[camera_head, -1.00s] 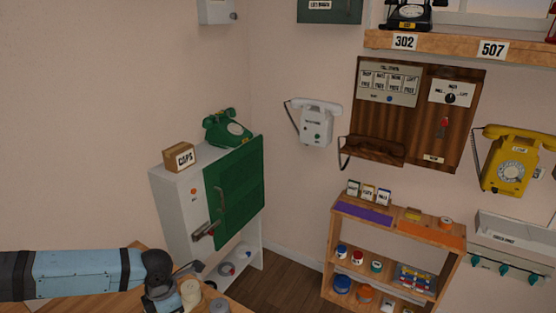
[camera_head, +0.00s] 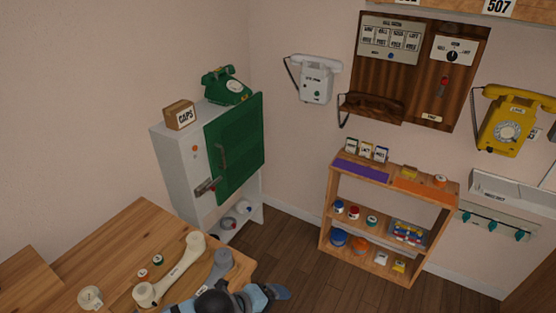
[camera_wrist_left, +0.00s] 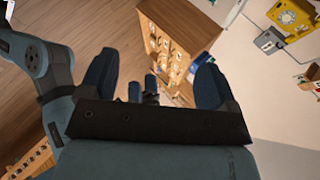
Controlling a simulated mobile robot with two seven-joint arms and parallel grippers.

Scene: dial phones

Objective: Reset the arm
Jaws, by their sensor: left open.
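In the left wrist view my left gripper (camera_wrist_left: 155,62) is open, its two dark blue fingers wide apart, with nothing seen held between them. Another blue-grey arm link of mine (camera_wrist_left: 32,58) shows at the left of the wrist view.
A white cabinet (camera_head: 176,160) with a green door (camera_head: 236,150) stands behind. Right are a wooden shelf (camera_head: 325,204) and wall phones. Floor (camera_head: 285,247) between is clear.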

